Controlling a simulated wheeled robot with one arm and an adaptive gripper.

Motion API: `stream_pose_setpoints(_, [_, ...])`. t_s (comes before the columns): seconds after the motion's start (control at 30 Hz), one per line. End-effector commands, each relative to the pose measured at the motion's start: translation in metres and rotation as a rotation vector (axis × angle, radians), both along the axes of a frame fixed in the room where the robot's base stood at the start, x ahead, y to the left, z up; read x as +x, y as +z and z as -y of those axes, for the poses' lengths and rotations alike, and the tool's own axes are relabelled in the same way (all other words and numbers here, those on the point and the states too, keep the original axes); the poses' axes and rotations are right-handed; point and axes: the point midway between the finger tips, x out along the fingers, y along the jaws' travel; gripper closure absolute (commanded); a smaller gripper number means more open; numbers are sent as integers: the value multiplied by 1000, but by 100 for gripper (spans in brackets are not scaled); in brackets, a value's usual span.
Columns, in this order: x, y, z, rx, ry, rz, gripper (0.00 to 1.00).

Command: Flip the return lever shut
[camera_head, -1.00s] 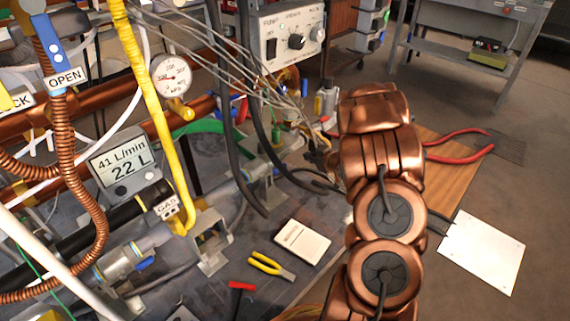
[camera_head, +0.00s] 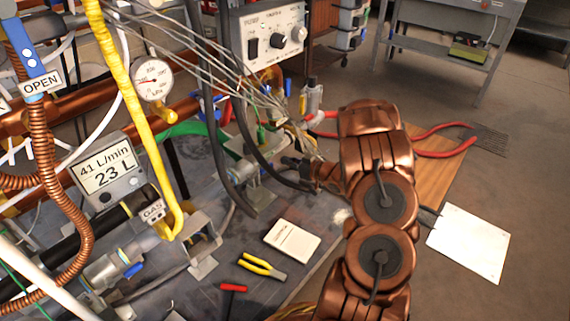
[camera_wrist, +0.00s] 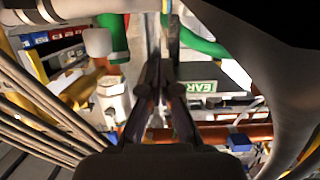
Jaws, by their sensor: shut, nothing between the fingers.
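No lever marked return can be read in either view. A blue lever (camera_head: 30,58) stands upright at the upper left, above a tag reading OPEN (camera_head: 40,82). A smaller blue handle (camera_head: 133,269) sits on a pipe at the lower left. My gripper (camera_head: 289,164) reaches left toward black hoses and thin cables, with its fingertips partly lost among them. In the wrist view its dark fingers (camera_wrist: 160,75) are together and empty, pointing toward a grey upright part and green pipes. A blue part (camera_wrist: 239,141) lies right of the fingers; I cannot tell whether it is a lever.
Thin grey cables (camera_wrist: 45,110) and a thick dark hose (camera_wrist: 297,85) flank my gripper. A yellow gas pipe (camera_head: 128,85), a gauge (camera_head: 153,80) and a flow display (camera_head: 107,175) stand left. Pliers (camera_head: 262,266) and a white box (camera_head: 292,241) lie on the bench.

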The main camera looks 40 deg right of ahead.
Motion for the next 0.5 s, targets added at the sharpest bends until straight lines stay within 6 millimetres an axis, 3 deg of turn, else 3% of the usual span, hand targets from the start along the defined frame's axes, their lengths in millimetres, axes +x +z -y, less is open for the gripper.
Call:
stream_pose_setpoints(0.4, [70, -21, -17, -1, 2, 0, 100])
stream_pose_setpoints(0.5, [78, -31, -18, 0, -1, -2, 100])
